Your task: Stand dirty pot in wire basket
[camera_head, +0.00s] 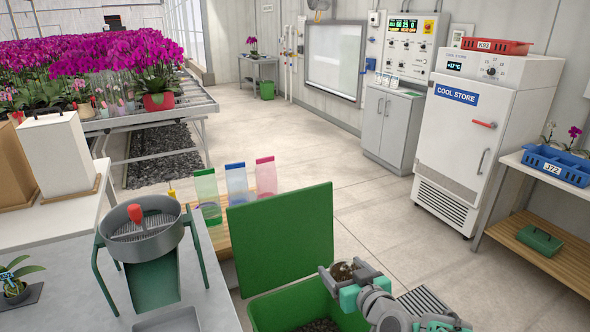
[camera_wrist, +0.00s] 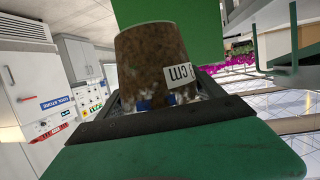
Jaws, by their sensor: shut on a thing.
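The dirty pot (camera_head: 341,271) is a small, brown-stained pot with dark stuff showing at its top in the head view. My gripper (camera_head: 345,284) is shut on it and holds it above the right side of an open green bin. In the wrist view the pot (camera_wrist: 150,65) fills the upper middle, its wall smeared brown, with a white label reading "cm" on its right. The gripper's fingers hide the pot's lower part there. I cannot make out a wire basket in either view.
The green bin (camera_head: 268,312) holds dark material, and its lid (camera_head: 283,238) stands open behind the pot. A bench with a sieve (camera_head: 142,230) is at left. A shelf with a blue crate (camera_head: 556,167) is at right. The floor (camera_head: 340,170) beyond is clear.

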